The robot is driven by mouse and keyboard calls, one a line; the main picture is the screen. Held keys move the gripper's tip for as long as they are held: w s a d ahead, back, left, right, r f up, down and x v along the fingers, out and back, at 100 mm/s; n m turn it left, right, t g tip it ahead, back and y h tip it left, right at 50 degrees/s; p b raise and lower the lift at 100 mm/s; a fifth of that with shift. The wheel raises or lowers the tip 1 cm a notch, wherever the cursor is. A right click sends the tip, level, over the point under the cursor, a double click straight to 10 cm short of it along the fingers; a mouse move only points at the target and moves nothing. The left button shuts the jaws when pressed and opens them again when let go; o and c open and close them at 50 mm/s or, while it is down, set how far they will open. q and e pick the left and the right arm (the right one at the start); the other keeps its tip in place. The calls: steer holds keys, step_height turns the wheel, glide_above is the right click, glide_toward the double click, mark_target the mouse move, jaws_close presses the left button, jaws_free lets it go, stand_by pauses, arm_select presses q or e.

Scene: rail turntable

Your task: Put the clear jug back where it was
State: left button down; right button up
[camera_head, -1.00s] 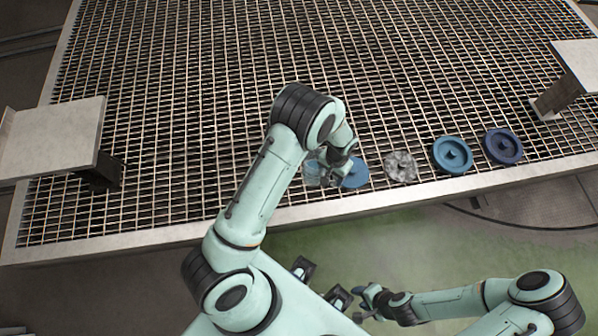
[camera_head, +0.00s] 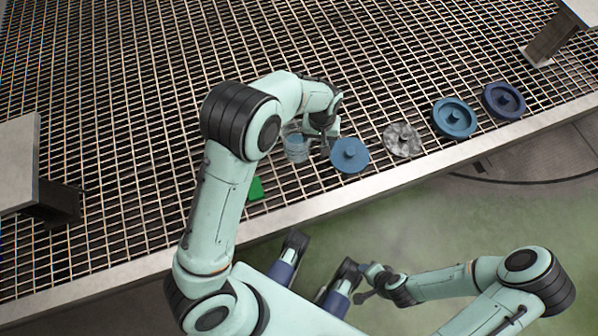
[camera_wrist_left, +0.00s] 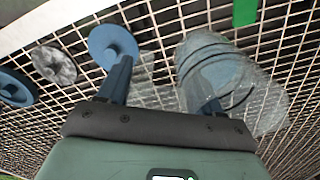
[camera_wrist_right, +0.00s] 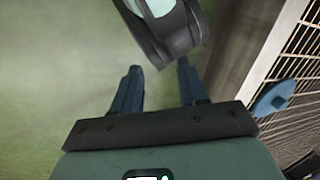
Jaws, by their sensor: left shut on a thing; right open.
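The clear jug (camera_head: 295,143) has bluish contents and is over the grating, just left of the nearest blue lidded disc (camera_head: 349,156). My left gripper (camera_head: 325,132) is shut on the jug at its right side; the exact grip spot is hard to see. In the left wrist view the jug (camera_wrist_left: 222,72) looks see-through, by the right finger of my left gripper (camera_wrist_left: 160,85). I cannot tell whether its base touches the grating. My right gripper (camera_head: 362,282) is open and empty, off the table's front edge; it also shows in the right wrist view (camera_wrist_right: 160,78).
A flat green patch (camera_head: 256,188) lies on the grating near the front edge, beside my left arm. To the right stand a grey mottled disc (camera_head: 403,140), a blue disc (camera_head: 454,118) and a dark blue disc (camera_head: 503,101). The grating behind is clear.

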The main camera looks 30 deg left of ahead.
arm_select(q)
step_height(320, 180, down, 19)
steer(key=b, duration=0.5)
steer(key=shift+w+f+b, duration=0.15)
steer(key=shift+f+b, duration=0.05)
steer(key=shift+b, duration=0.15)
steer(key=shift+f, duration=0.35)
arm_select(e)
steer(key=w+d+f+h, duration=0.1)
steer(key=w+d+f, duration=0.1)
steer(key=f, duration=0.6)
steer(key=shift+w+d+f+m, duration=0.2)
steer(key=shift+w+d+m, duration=0.1)
steer(key=shift+d, duration=0.5)
arm_select(q)
steer(key=shift+f, duration=0.1)
arm_select(e)
steer(key=shift+s, duration=0.1)
arm_select(q)
steer(key=shift+f, duration=0.1)
steer(key=shift+c, duration=0.9)
jaws_free()
arm_select(e)
steer(key=shift+s+f, duration=0.1)
steer(key=shift+f, duration=0.05)
